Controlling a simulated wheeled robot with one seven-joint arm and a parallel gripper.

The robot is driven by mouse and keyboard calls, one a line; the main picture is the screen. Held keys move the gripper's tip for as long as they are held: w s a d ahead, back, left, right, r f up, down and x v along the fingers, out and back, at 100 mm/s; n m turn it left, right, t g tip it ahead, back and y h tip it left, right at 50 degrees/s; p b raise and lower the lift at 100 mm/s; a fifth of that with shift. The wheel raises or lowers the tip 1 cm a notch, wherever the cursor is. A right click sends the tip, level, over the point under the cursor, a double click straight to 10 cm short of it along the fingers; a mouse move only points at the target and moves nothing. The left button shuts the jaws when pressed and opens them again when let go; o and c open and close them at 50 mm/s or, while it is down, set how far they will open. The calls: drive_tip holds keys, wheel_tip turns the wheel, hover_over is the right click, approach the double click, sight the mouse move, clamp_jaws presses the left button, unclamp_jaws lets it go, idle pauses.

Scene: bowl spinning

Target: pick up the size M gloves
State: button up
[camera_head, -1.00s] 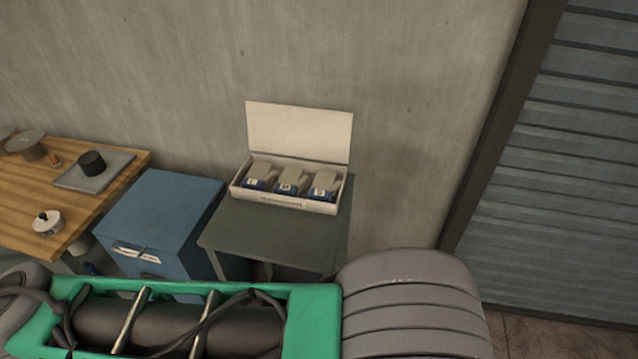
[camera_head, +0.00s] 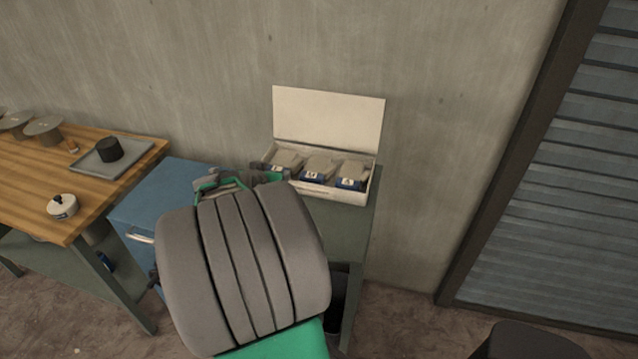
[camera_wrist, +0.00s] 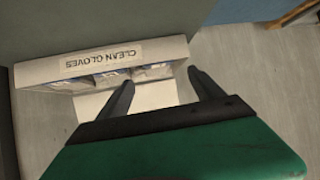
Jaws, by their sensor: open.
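An open white glove box (camera_head: 365,190) stands on a dark green table, its lid raised against the wall. It holds three grey glove packs with blue and white labels: a left pack (camera_head: 288,160), a middle pack (camera_head: 318,168) and a right pack (camera_head: 351,172). The size letters are too small to read surely, so I cannot tell which is M. My gripper (camera_wrist: 161,76) is open and empty, its fingers pointing towards the box. In the head view it is mostly hidden behind my arm, near the box's left end. The wrist view shows the box upside down, lettered "CLEAN GLOVES" (camera_wrist: 100,60).
A blue cabinet (camera_head: 150,200) stands left of the green table (camera_head: 345,235). Further left is a wooden workbench (camera_head: 100,180) with a grey tray (camera_head: 100,160), a black cylinder and a small white pot. A slatted shutter (camera_head: 560,180) is on the right.

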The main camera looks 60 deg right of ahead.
sight(316, 165)
drive_tip(key=s+d+f+h, duration=0.1)
drive_tip(key=s+d, duration=0.1)
drive_tip(key=d, duration=0.1)
drive_tip(key=s+d+m+g, duration=0.1)
drive_tip(key=s+d, duration=0.2)
drive_tip(key=s+d+f+m+g+h, duration=0.1)
drive_tip(key=s+d, duration=0.1)
drive_tip(key=s, duration=0.1)
drive_tip(key=shift+s+d+f+h, duration=0.1)
drive_tip(key=shift+d+f+h, duration=0.2)
drive_tip(key=shift+d, duration=0.1)
drive_tip(key=x, duration=0.3)
drive_tip(key=p+x, duration=0.1)
drive_tip(key=x, duration=0.3)
drive_tip(key=shift+w+a+f, duration=0.1)
drive_tip(key=shift+w+f, duration=0.1)
drive_tip(key=shift+f, duration=0.05)
drive_tip(key=shift+c, duration=0.3)
drive_tip(key=c, duration=1.3)
drive_tip(key=shift+c, duration=0.6)
drive_tip(key=shift+r, duration=0.15)
